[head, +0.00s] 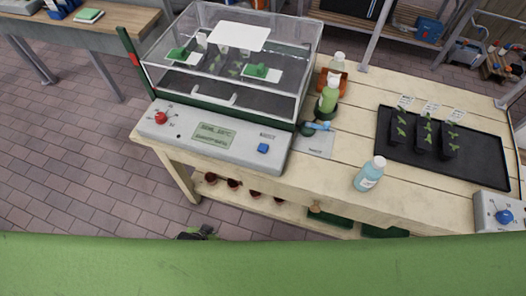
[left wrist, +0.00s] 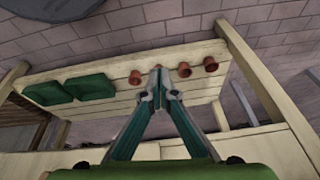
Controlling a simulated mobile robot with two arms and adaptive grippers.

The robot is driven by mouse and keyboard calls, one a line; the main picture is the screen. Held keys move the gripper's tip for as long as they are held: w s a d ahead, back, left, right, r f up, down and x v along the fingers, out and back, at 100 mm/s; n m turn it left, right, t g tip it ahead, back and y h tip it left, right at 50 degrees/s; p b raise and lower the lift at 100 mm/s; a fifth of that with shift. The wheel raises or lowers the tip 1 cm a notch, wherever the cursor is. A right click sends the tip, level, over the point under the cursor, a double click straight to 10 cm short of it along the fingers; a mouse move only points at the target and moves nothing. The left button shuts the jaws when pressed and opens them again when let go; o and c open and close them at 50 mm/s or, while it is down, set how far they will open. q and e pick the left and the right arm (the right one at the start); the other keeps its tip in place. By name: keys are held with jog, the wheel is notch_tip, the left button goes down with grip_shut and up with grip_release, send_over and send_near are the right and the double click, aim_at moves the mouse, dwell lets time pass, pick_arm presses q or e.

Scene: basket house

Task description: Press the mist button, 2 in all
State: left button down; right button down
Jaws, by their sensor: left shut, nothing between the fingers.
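The panel also has a red knob (head: 160,118) and a greenish display (head: 214,133). My left gripper (left wrist: 160,84) is shut and empty in the left wrist view, with the table's lower shelf behind it. In the head view, only a dark bit of it (head: 197,233) seems to show, low in front of the table, apart from the button. My right gripper is not in view.
A black tray (head: 470,165) with seedlings lies at right, near a grey box with a blue knob (head: 503,216). Terracotta pots (left wrist: 184,70) and green trays (left wrist: 90,86) sit on the lower shelf.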

pick_arm(q)
jog(key=s+a+f+n+g+b, duration=0.1)
jog(key=s+a+f+b, duration=0.1)
jog(key=s+f, duration=0.6)
jog(key=s+a+f+n+g+y+b, duration=0.1)
jog(key=s+a+f+b, duration=0.1)
jog(key=s+f, duration=0.7)
jog(key=s+a, duration=0.1)
jog(key=s, duration=0.5)
jog(key=shift+a+g, duration=0.3)
jog(key=shift+f, duration=0.1)
